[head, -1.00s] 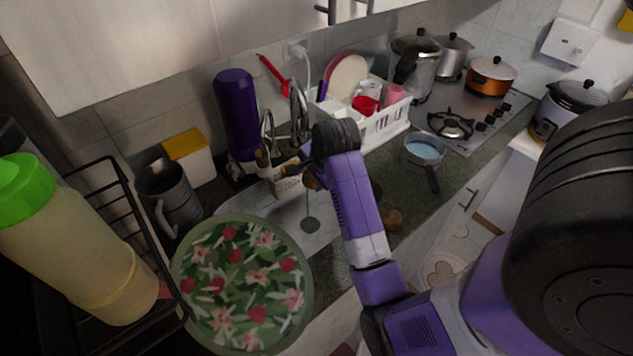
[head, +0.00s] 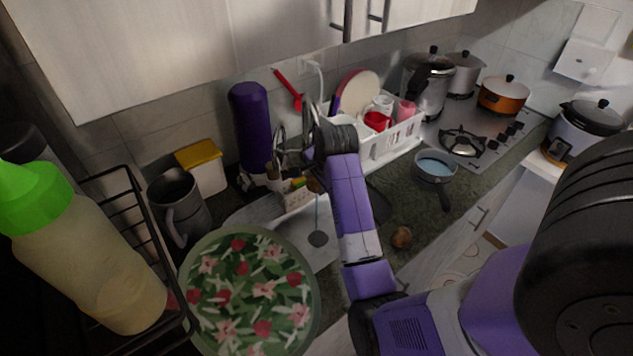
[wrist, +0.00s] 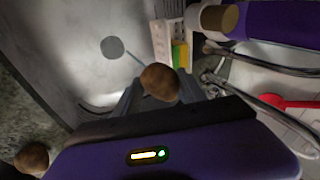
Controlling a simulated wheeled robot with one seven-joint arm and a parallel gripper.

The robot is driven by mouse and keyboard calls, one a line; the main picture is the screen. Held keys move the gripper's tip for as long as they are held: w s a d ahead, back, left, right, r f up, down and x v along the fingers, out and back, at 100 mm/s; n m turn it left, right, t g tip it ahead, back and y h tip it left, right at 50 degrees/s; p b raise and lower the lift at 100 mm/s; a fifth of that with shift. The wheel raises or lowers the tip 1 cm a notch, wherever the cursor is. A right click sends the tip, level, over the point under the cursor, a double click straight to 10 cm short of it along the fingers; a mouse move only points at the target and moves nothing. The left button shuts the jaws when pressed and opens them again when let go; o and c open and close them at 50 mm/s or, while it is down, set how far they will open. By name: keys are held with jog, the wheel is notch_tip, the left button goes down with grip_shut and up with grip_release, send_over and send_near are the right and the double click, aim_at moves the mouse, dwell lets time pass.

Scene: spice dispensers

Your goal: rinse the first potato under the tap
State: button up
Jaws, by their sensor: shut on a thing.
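The first potato (wrist: 159,82) is brown and sits between the fingertips of my gripper (wrist: 160,92) in the wrist view, held above the sink. In the head view only a small brown part of it (head: 313,185) shows below my wrist. The tap (wrist: 262,62) shows as curved chrome piping to the right of the potato in the wrist view. A thin line runs from near the potato toward the round drain (head: 318,239); I cannot tell for sure whether it is water. The sink basin (head: 297,228) is pale metal.
Another potato (head: 402,237) lies on the counter right of the sink. A floral plate (head: 250,295) stands at the front left. A utensil holder (wrist: 172,40) is close to my gripper. A white dish rack (head: 395,140) and a pan (head: 436,167) stand to the right.

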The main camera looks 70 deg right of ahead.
jog(key=shift+s, duration=0.1)
dwell(0.3)
jog(key=shift+s+d, duration=0.35)
jog(key=shift+d, duration=0.05)
jog(key=shift+w+a, duration=0.15)
jog(key=shift+w+a, duration=0.3)
jog(key=shift+s+d, duration=0.1)
dwell(0.4)
jog(key=shift+s+d, duration=0.3)
jog(key=shift+s, duration=0.05)
jog(key=s+a, duration=0.5)
jog(key=a, duration=0.1)
jog(key=shift+s, duration=0.15)
dwell(0.7)
dwell(1.1)
